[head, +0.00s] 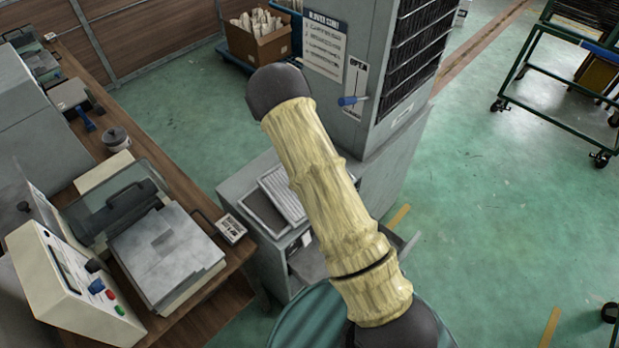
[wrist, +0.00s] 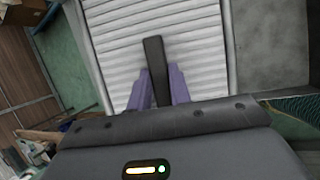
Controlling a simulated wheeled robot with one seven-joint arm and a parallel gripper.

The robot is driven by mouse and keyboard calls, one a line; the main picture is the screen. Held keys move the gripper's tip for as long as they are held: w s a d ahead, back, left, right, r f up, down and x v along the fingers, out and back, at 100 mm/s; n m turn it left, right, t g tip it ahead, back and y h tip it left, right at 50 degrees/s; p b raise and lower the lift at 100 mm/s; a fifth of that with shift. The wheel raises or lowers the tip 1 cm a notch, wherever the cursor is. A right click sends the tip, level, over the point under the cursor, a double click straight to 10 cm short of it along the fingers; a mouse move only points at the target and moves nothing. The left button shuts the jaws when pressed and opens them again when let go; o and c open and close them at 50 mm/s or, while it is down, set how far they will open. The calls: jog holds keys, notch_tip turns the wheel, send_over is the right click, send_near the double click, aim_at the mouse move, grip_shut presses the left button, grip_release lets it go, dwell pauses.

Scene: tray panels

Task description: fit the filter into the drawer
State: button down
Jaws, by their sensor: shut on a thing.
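In the wrist view the filter (wrist: 117,50), a pale ribbed panel with a grey border along its sides, lies just beyond my gripper. My gripper's purple fingers (wrist: 158,88) are closed on the upright black tab in front of the ribbed face. In the head view my sleeved arm hides the gripper. A pale ribbed panel (head: 284,193) shows left of the arm, on the low grey cabinet, beside a dark rectangular area. A grey drawer-like part (head: 308,262) shows below it, partly covered by my arm. I cannot tell how the filter sits relative to the drawer.
A tall grey cabinet (head: 370,60) with a blue-handled lever (head: 351,100) stands behind my arm. A wooden bench (head: 195,190) with a control box (head: 70,285) runs along the left. A cardboard box (head: 258,38) stands at the back. The green floor at right is mostly clear.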

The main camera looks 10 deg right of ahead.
notch_tip(320, 180, up, 10)
jog(key=b, duration=0.2)
jog(key=shift+f+b, duration=0.15)
jog(key=shift+b, duration=0.2)
dwell(0.4)
jog(key=m, duration=0.1)
jog(key=f+m+g+h+p, duration=0.1)
jog(key=m, duration=0.1)
jog(key=m+h, duration=0.1)
jog(key=m, duration=0.1)
jog(key=shift+s+f+p, duration=0.15)
jog(key=shift+s+p, duration=0.25)
jog(key=s+m+g+p, duration=0.1)
jog(key=m+g, duration=0.1)
jog(key=m, duration=0.3)
jog(key=s+m+g+p, duration=0.2)
jog(key=m+g, duration=0.1)
jog(key=m, duration=0.3)
jog(key=s+m+g+p, duration=0.1)
jog(key=m+g, duration=0.2)
jog(key=m, duration=0.3)
jog(key=shift+s+f, duration=0.25)
jog(key=shift+s, duration=0.05)
jog(key=shift+a, duration=0.2)
